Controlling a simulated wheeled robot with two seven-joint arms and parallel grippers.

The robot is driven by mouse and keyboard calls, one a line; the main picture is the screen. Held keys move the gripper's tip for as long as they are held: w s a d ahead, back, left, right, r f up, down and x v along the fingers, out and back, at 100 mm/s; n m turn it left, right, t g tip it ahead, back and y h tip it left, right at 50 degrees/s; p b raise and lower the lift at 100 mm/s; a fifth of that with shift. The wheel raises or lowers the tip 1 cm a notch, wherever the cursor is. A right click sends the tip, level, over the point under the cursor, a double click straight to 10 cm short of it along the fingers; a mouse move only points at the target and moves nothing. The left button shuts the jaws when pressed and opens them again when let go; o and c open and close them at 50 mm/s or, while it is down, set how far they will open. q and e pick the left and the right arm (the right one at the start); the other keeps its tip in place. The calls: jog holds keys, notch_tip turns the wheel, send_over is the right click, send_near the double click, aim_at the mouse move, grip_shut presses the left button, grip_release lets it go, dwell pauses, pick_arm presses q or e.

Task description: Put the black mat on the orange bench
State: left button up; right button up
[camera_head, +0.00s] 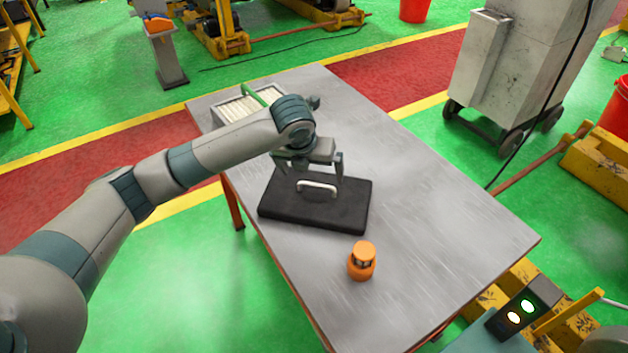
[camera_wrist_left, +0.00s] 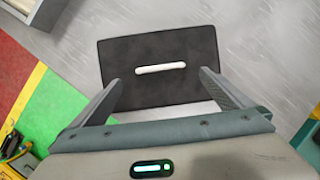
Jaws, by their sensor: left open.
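The black mat (camera_head: 337,213) is a thick dark rectangle with a white handle (camera_head: 317,188) on top. It appears to lie flat on the grey metal top of the bench (camera_head: 430,225), near its left edge. The bench has red-orange legs. My left gripper (camera_head: 309,180) is open above the mat, with its fingers on either side of the handle. The left wrist view shows the mat (camera_wrist_left: 158,52), its handle (camera_wrist_left: 161,68) between the open fingers and not gripped. My right gripper is not in view.
An orange canister-like object (camera_head: 362,262) stands on the bench in front of the mat. A tray with white slats (camera_head: 237,108) sits at the far left corner. The right half of the benchtop is clear. A grey wheeled cabinet (camera_head: 510,70) stands beyond it.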

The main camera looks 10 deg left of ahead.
pick_arm(q)
jog(key=v, duration=0.4)
jog(key=shift+r+b, duration=0.15)
jog(key=shift+b, duration=0.25)
